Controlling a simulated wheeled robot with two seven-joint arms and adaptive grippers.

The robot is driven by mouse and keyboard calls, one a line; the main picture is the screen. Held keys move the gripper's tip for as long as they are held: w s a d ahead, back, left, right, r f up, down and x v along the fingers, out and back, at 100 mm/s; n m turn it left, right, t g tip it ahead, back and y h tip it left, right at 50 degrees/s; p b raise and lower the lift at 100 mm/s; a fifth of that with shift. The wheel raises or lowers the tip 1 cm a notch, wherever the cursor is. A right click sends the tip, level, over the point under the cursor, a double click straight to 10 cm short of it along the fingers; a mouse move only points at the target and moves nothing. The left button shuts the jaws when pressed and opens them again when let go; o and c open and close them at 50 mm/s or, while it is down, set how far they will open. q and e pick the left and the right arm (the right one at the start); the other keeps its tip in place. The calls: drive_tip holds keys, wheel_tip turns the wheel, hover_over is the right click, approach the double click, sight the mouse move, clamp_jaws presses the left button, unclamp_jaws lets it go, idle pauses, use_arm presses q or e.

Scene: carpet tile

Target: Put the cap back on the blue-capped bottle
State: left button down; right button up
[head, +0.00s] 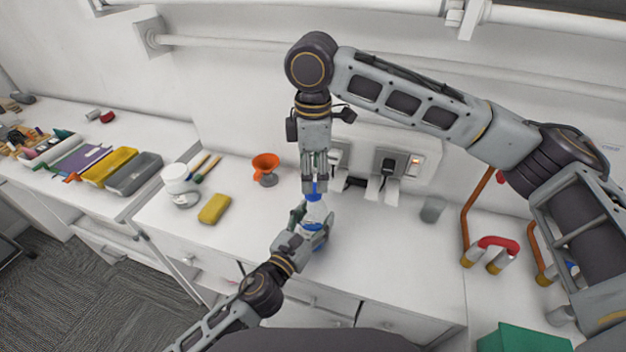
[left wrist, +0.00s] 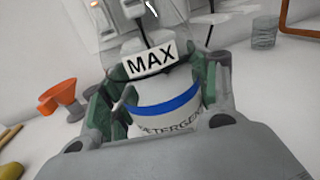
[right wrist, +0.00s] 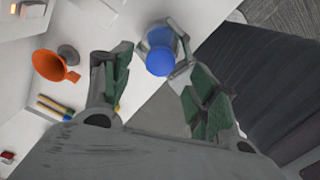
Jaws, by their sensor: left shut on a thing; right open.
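The white detergent bottle (head: 316,212) stands upright near the counter's front, and its blue-banded body (left wrist: 165,108) fills the middle of the left wrist view. My left gripper (head: 308,226) is shut around the bottle's side. The blue cap (head: 314,189) is at the bottle's top, and shows as a round blue shape in the right wrist view (right wrist: 160,58). I cannot tell how firmly the cap sits on the neck.
An orange funnel (head: 265,163), a yellow sponge (head: 214,208) and a white container (head: 176,178) stand to the left. A clear cup (head: 433,209) and a red-topped pipe (head: 498,242) are to the right. Outlets (head: 390,165) are on the wall behind.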

wheel_tip(320, 180, up, 8)
drive_tip(key=shift+f, duration=0.2)
idle(0.3)
use_arm(q)
drive_tip(key=shift+c, duration=1.6)
unclamp_jaws()
drive_tip(key=shift+s+a, duration=0.1)
drive_tip(key=v, duration=1.1)
drive_tip(key=shift+s+a, duration=0.15)
drive_tip(key=shift+s, duration=0.2)
drive_tip(key=shift+a, duration=0.1)
use_arm(e)
drive_tip(key=shift+f, duration=0.1)
